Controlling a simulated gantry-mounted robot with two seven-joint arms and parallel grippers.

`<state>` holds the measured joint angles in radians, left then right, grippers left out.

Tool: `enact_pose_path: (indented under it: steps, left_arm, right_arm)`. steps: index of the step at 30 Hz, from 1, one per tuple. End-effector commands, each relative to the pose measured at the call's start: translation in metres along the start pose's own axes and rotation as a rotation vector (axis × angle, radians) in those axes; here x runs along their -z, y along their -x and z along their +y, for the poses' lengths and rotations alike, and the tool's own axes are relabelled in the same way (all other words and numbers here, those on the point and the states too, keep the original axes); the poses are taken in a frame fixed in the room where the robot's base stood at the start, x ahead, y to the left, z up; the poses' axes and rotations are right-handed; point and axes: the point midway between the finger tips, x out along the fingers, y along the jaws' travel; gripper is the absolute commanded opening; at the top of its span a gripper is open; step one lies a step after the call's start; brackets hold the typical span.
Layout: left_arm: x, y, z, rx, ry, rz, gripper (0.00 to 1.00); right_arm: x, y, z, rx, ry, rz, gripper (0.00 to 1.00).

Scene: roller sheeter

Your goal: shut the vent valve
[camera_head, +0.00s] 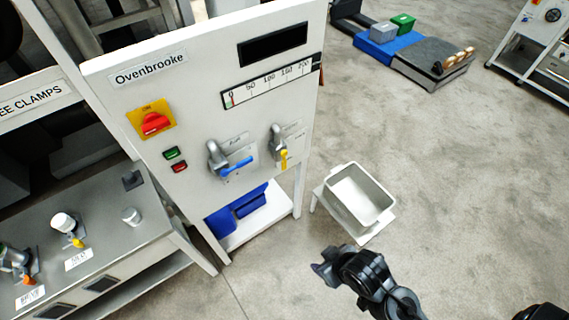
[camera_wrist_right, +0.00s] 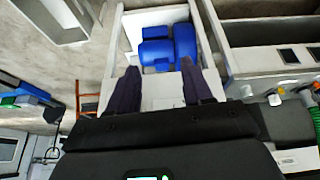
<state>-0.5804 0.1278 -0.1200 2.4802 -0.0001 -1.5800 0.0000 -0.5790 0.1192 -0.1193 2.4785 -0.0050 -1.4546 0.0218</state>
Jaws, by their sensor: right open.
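The upright white Ovenbrooke panel (camera_head: 205,110) carries two grey valves side by side. One valve has a blue lever (camera_head: 237,166) that lies nearly level, tilted up to the right. The valve to its right has a yellow lever (camera_head: 284,159) that points downward. The labels by both valves are too small to read, so I cannot tell which is the vent valve. My right gripper (camera_head: 323,263) is below and right of the panel, apart from both levers. In the right wrist view my right gripper (camera_wrist_right: 158,80) is open and empty. My left gripper is not in view.
A white bin (camera_head: 360,195) stands right of the panel, behind my right gripper. Blue containers (camera_head: 237,207) sit on the panel's lower shelf. A bench (camera_head: 110,235) with small valves stands at left. A red knob (camera_head: 155,123) is on the panel. Open floor lies at right.

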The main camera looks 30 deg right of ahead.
Motion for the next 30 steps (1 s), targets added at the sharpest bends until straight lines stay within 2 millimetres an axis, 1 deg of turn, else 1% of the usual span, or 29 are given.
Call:
enact_pose_path:
  steps: [2, 5, 8, 9, 11, 12, 14, 15, 17, 18, 21, 24, 25, 27, 30]
  left_arm:
    - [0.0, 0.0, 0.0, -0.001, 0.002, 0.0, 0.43]
    - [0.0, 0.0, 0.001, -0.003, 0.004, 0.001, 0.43]
    - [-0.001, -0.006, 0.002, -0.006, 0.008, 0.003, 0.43]
    - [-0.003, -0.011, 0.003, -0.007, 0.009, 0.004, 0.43]
    - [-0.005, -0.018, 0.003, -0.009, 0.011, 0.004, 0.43]
    - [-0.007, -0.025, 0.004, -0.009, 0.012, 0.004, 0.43]
    - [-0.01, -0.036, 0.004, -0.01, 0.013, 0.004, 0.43]
    - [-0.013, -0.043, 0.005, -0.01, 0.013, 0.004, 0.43]
    - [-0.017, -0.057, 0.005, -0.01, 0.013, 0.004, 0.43]
    - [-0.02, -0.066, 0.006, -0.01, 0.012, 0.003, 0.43]
    - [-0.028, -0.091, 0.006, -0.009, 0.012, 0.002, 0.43]
    - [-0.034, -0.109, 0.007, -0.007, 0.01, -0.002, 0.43]
    - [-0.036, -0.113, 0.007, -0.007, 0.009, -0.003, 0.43]
    - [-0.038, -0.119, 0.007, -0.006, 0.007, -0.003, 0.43]
    - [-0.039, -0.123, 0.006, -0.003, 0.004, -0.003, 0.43]
  right_arm:
    - [0.014, -0.01, -0.001, 0.004, -0.005, 0.086, 0.5]
    - [0.029, -0.034, 0.001, 0.006, -0.01, 0.207, 0.5]
    - [0.043, -0.07, 0.009, 0.007, -0.017, 0.349, 0.5]
    - [0.05, -0.086, 0.014, 0.008, -0.019, 0.413, 0.5]
    - [0.06, -0.11, 0.023, 0.01, -0.023, 0.51, 0.5]
    - [0.067, -0.126, 0.03, 0.012, -0.024, 0.576, 0.5]
    - [0.078, -0.149, 0.043, 0.014, -0.03, 0.674, 0.5]
    - [0.085, -0.164, 0.052, 0.016, -0.033, 0.739, 0.5]
    - [0.095, -0.186, 0.069, 0.016, -0.039, 0.834, 0.5]
    - [0.102, -0.2, 0.081, 0.016, -0.044, 0.894, 0.5]
    - [0.122, -0.232, 0.115, 0.002, -0.058, 1.014, 0.5]
    - [0.141, -0.252, 0.143, -0.026, -0.07, 1.052, 0.5]
    - [0.147, -0.254, 0.149, -0.034, -0.073, 1.06, 0.5]
    - [0.165, -0.25, 0.158, -0.046, -0.073, 1.089, 0.5]
    - [0.183, -0.243, 0.162, -0.052, -0.069, 1.122, 0.5]
